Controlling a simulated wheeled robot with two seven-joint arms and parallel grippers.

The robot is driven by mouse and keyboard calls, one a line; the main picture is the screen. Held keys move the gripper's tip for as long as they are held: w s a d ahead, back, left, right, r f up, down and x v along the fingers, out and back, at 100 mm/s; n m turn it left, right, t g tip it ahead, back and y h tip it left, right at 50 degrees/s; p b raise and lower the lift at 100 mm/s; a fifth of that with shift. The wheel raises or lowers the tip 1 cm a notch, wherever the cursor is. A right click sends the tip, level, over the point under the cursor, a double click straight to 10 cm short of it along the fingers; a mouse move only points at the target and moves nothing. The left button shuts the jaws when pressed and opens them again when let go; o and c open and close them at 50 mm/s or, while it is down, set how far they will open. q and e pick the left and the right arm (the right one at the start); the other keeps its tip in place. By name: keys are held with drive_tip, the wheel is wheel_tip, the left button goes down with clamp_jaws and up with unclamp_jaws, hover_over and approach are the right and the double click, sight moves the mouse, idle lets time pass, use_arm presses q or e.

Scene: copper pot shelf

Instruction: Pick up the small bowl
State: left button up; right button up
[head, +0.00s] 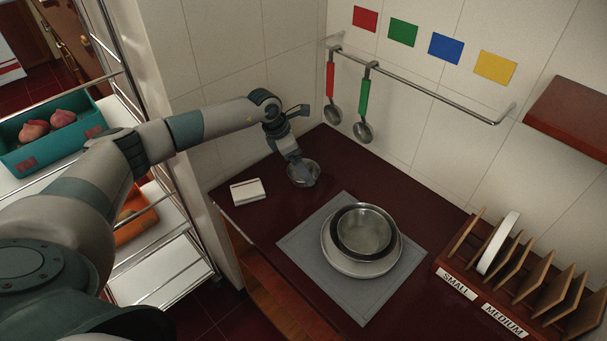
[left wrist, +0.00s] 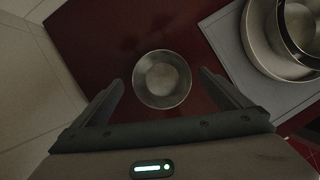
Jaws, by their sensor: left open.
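The small bowl (head: 302,172) is a round metal bowl on the dark red counter, near the back corner. It also shows in the left wrist view (left wrist: 162,79), with its open top facing the camera. My left gripper (head: 302,178) is over the small bowl in the head view and hides part of it. In the left wrist view the open left gripper (left wrist: 163,82) has one finger on each side of the bowl, with gaps between the fingers and the rim. Its height above the bowl is hard to tell. My right gripper is not in view.
A grey mat (head: 312,240) holds a stack of larger bowls (head: 365,232) on a pale plate (head: 361,266). A white box (head: 247,191) lies left of the small bowl. A wooden rack (head: 525,275) stands at right. Ladles (head: 362,131) hang from a wall rail (head: 430,88).

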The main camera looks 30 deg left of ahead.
sight(313, 168)
use_arm(q)
drive_tip(key=shift+f+p, duration=0.35)
drive_tip(key=shift+p+x, duration=0.5)
drive_tip(key=shift+x, duration=0.5)
drive_tip(key=shift+d+f, duration=0.1)
drive_tip(key=shift+f, duration=0.65)
drive_tip(key=shift+c, duration=0.2)
drive_tip(key=c, duration=1)
